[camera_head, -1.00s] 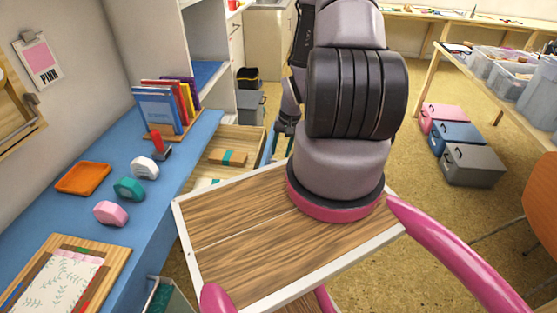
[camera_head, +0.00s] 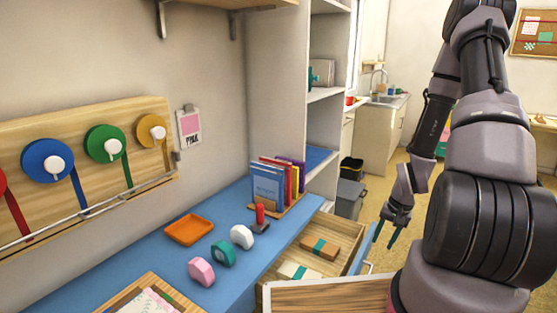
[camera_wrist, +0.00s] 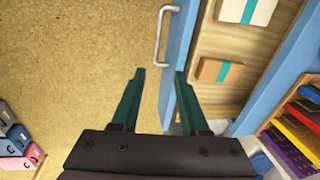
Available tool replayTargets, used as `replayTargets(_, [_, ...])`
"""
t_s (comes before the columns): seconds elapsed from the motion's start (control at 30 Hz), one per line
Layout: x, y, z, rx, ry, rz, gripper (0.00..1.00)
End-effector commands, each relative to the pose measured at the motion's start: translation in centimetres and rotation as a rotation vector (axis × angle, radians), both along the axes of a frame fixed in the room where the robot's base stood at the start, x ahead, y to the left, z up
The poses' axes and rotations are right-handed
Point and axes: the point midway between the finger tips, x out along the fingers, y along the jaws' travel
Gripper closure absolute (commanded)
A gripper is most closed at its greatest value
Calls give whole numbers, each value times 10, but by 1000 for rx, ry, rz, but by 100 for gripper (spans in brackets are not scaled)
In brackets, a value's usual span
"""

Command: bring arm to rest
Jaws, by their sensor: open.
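My gripper (camera_head: 385,234) hangs at the end of my arm on the right of the head view, to the right of the open drawer. In the wrist view its two green fingers (camera_wrist: 158,100) are spread apart with nothing between them. They point toward the floor beside the drawer front. The drawer (camera_head: 352,248) is pulled out and holds a brown box with a teal band (camera_head: 320,248) and a paler box (camera_head: 299,271). The drawer's metal handle (camera_wrist: 160,38) is in the wrist view, above the fingertips and apart from them.
The blue counter (camera_head: 140,268) carries an orange tray (camera_head: 188,230), pink, teal and white inkpads, a red-handled stamp (camera_head: 260,217) and a book rack (camera_head: 275,185). Ribbon spools (camera_head: 47,161) hang on the wall. Open floor (camera_wrist: 70,60) lies left of the drawer in the wrist view.

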Motion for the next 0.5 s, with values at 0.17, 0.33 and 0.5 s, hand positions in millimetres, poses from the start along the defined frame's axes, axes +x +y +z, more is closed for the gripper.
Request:
replayTargets(0.17, [27, -4, 77, -73, -58, 39, 55])
replayTargets(0.33, [39, 6, 154, -121, -117, 65, 55])
replayTargets(0.5, [37, 24, 230, -149, -186, 85, 55])
